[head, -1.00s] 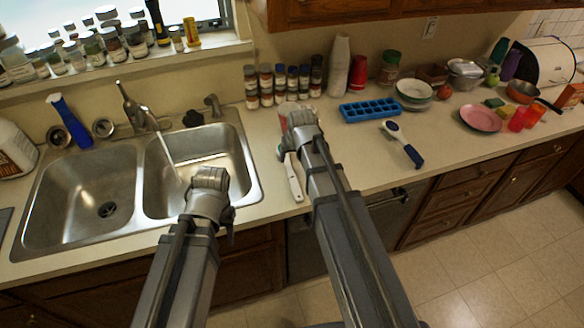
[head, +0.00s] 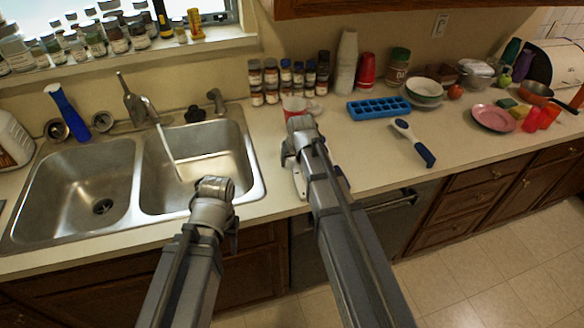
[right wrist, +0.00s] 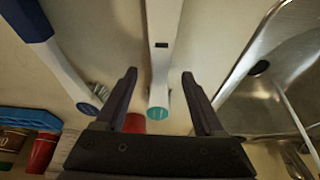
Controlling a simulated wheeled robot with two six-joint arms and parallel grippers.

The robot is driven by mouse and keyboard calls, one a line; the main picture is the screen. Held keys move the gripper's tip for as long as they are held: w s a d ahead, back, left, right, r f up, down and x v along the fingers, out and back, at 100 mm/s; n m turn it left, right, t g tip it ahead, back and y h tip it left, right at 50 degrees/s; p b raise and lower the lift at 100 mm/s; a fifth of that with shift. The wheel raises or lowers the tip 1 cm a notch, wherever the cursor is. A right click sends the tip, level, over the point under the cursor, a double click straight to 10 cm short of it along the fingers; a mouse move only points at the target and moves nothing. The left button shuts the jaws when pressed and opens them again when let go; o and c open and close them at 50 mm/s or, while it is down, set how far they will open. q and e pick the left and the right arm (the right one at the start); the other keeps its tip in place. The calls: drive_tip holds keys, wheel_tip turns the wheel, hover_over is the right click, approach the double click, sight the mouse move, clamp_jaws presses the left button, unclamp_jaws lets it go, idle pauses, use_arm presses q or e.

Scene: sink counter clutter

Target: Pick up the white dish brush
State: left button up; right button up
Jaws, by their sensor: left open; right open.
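The white dish brush (right wrist: 160,45) lies on the counter, a long white piece with a dark slot and a teal end. In the right wrist view its teal end is between the two fingers of my right gripper (right wrist: 159,75), with gaps on both sides. In the head view my right gripper (head: 298,152) is over the brush and hides most of it; a white bit of the brush (head: 299,183) shows. My right gripper is open and holds nothing. My left gripper (head: 220,212) is open and empty by the sink's front edge.
A blue-and-white brush (head: 412,142) lies to the right, also in the right wrist view (right wrist: 55,50). A blue ice tray (head: 378,108) and a red-and-white cup (head: 294,108) stand behind. The double sink (head: 195,165) is left. Counter between the two brushes is clear.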

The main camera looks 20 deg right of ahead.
drive_tip(key=shift+f, duration=0.1)
clamp_jaws()
idle(0.5)
